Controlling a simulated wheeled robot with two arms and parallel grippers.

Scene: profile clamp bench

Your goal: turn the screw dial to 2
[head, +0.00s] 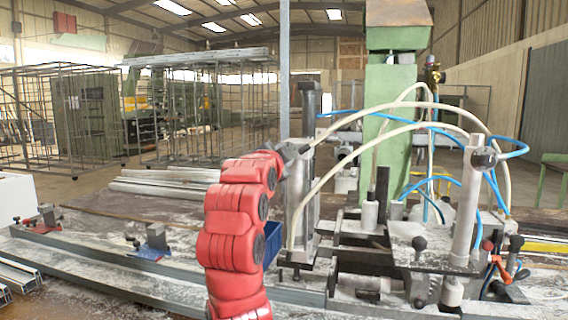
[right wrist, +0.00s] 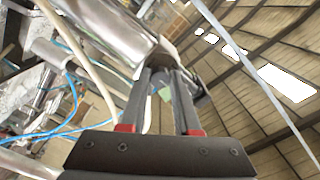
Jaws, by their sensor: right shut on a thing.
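The screw dial (head: 295,150) is a dark grey knob on the side of the upright metal clamp column (head: 304,112), left of the green machine. My right gripper, at the end of the red arm, is at this dial, and its own fingers are mostly hidden behind the arm in the head view. In the right wrist view my right gripper (right wrist: 167,75) has its two dark fingers shut on the dark dial (right wrist: 196,92), beside a shiny metal cylinder (right wrist: 108,32). The dial's marks cannot be read. My left gripper is out of view.
A similar dark knob (head: 484,158) sits on a second column at the right. Pale and blue hoses (head: 345,165) arc close to the dial. A blue bin (head: 273,243) is behind the arm. Small clamps (head: 153,238) stand on the left rail.

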